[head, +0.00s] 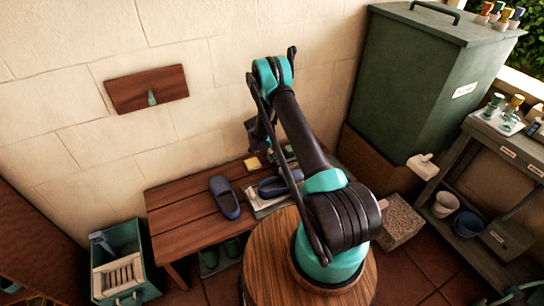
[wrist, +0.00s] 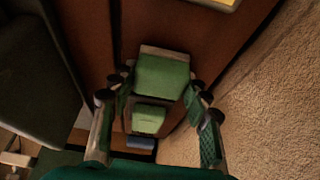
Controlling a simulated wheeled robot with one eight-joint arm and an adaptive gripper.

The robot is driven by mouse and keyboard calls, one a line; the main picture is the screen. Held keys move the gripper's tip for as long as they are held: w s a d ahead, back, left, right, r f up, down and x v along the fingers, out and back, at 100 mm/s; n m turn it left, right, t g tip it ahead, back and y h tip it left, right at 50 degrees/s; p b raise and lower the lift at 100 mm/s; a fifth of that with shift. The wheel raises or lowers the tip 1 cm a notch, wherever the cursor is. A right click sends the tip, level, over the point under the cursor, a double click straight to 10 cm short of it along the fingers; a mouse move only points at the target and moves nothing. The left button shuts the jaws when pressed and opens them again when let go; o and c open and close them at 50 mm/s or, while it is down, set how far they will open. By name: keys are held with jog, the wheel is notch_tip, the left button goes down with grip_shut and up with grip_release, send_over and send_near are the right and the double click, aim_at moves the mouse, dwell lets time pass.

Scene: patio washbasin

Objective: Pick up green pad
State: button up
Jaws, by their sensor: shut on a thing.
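The green pad (wrist: 162,76) is a small block with a green face and a pale edge. In the wrist view it sits between the two fingers of my gripper (wrist: 161,84), which is shut on it, above the dark wooden bench (wrist: 88,30). A second, smaller green-faced block (wrist: 148,119) shows just below it in that view. In the head view my arm hides most of the gripper and the pad cannot be made out clearly.
In the head view the bench (head: 178,222) stands against the pale wall (head: 55,120). On it are a blue clog (head: 225,197) and a yellow piece (head: 252,162). A tall green cabinet (head: 415,85) stands to the right, and a green crate (head: 125,240) to the left.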

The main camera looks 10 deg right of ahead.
notch_tip(320, 180, up, 20)
dwell(0.5)
